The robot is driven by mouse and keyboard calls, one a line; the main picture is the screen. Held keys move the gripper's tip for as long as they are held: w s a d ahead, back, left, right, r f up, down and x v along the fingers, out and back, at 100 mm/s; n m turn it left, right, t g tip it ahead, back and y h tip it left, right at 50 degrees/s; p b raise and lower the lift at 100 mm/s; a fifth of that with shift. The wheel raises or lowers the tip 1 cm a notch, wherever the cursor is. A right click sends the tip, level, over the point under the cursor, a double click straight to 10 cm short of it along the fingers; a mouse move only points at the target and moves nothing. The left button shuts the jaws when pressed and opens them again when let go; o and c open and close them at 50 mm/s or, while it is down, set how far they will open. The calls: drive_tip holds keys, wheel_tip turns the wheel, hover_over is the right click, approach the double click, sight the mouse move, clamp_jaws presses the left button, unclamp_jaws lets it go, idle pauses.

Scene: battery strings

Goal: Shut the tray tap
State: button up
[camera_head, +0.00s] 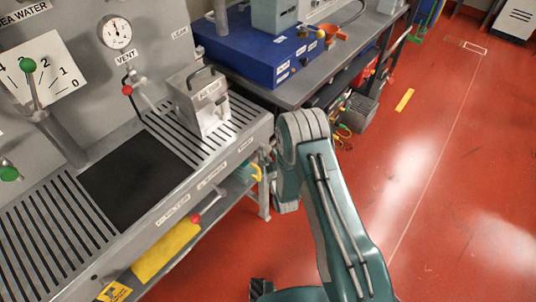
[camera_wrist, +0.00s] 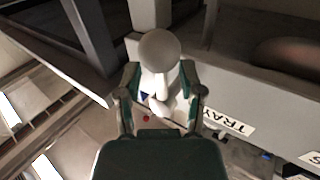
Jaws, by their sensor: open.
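In the wrist view my gripper (camera_wrist: 160,98) has its two fingers apart. A grey ball-ended handle (camera_wrist: 158,50) shows between and just past the fingertips, its pale stem running down between them. Whether a finger touches it I cannot tell. A label reading TRAY (camera_wrist: 228,121) is on the grey edge to its right. In the head view a red-knobbed tap lever (camera_head: 196,218) sticks out from the front edge of the slatted metal tray (camera_head: 45,240). My gripper cannot be made out in the head view.
A grey metal box (camera_head: 200,103) stands on the tray beside a black mat (camera_head: 135,180). Another red-knobbed lever (camera_head: 127,90) and a green-knobbed lever (camera_head: 28,65) are on the wall panel. A bench with a blue case (camera_head: 235,45) stands behind. Red floor at right is open.

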drive_tip(key=shift+a, duration=0.15)
clamp_jaws()
